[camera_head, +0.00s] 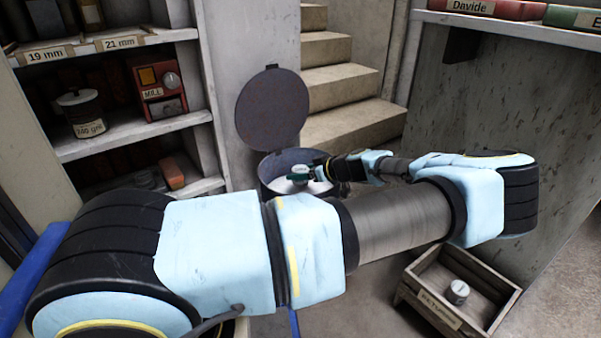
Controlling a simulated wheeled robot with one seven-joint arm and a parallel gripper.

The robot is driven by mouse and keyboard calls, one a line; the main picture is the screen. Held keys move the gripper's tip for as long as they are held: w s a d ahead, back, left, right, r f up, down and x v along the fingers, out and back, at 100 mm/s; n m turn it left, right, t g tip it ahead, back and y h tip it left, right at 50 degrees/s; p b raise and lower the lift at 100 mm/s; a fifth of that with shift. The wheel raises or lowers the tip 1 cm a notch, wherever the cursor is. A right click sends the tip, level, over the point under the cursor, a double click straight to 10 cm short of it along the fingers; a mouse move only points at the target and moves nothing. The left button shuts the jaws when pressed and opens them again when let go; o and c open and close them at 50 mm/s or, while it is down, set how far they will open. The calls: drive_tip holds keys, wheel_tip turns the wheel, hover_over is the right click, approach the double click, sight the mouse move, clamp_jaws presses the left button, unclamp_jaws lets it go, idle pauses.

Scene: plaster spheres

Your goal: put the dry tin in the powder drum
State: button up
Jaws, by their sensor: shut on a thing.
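The powder drum (264,184) is a dark round drum on the floor in the middle. Its round lid (272,105) stands open at the back. My gripper (303,177) is over the drum's mouth, small and far off, with dark green fingers. It is shut on a small pale tin (300,170), which I take to be the dry tin; any lettering is too small to read. The tin is over or just within the mouth, and I cannot tell whether it touches the drum. My forearm hides the drum's lower front.
A wooden crate (410,297) at lower right holds a similar pale tin (458,291). Shelves at left hold a lidded canister (82,112) and a red mill box (160,88). Stone steps (345,85) rise behind. A counter (540,30) with labelled boxes stands at right.

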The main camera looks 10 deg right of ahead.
drive_tip(key=shift+f+b, duration=0.55)
drive_tip(key=shift+f, duration=0.25)
drive_tip(key=o, duration=1.5)
drive_tip(key=shift+r, duration=0.1)
drive_tip(key=shift+r+p, duration=1.05)
drive_tip(key=shift+r, duration=0.9)
